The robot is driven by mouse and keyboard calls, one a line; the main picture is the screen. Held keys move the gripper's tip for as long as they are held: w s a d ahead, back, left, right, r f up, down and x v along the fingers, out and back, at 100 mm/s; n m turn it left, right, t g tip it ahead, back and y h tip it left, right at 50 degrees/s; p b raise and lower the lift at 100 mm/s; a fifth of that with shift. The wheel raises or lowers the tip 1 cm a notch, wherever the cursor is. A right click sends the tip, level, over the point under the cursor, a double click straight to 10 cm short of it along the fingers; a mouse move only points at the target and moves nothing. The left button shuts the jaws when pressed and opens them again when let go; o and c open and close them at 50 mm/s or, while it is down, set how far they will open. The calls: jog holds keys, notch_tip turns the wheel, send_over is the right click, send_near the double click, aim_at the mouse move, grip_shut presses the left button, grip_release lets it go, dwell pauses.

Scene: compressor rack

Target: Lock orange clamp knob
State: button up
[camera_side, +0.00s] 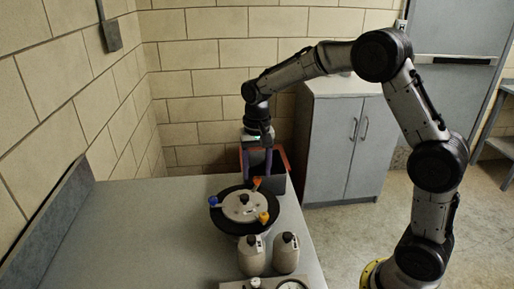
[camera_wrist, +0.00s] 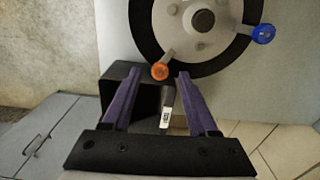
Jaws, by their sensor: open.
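A round grey lid (camera_side: 243,207) with a wide black rim (camera_side: 226,222) and a central dark knob sits on the bench; it also shows in the wrist view (camera_wrist: 208,45). On it are a blue knob (camera_side: 213,201), an orange knob (camera_side: 264,218) at the front right, and another orange knob (camera_side: 257,181) at the back. My gripper (camera_side: 257,176) points down at the back orange knob, its purple fingers open. In the wrist view an orange knob (camera_wrist: 160,71) appears between the fingertips (camera_wrist: 160,75), with the blue knob (camera_wrist: 264,33) to the right. Contact cannot be told.
Two grey bottle-like canisters (camera_side: 252,256) (camera_side: 286,252) stand in front of the lid, with a gauge panel (camera_side: 236,285) at the front edge. A dark bin (camera_side: 278,184) is behind the bench. A grey cabinet (camera_side: 335,145) stands further back. The left of the bench (camera_side: 130,235) is clear.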

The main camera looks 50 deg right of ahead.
aim_at(257, 178)
notch_tip(257, 178, up, 13)
jog(key=shift+f, duration=0.2)
dwell(0.3)
jog(key=s+a+r+n+t, duration=0.15)
jog(key=s+r, duration=0.25)
jog(key=s, duration=0.4)
jog(key=s+a+r+n+t, duration=0.1)
jog(key=s+r+t, duration=0.1)
jog(key=s+r, duration=0.35)
jog(key=s+a+f+n+t, duration=0.1)
jog(key=s+f+n, duration=0.5)
jog(key=s+f, duration=0.6)
jog(key=shift+s+t, duration=0.3)
jog(key=shift+t, duration=0.25)
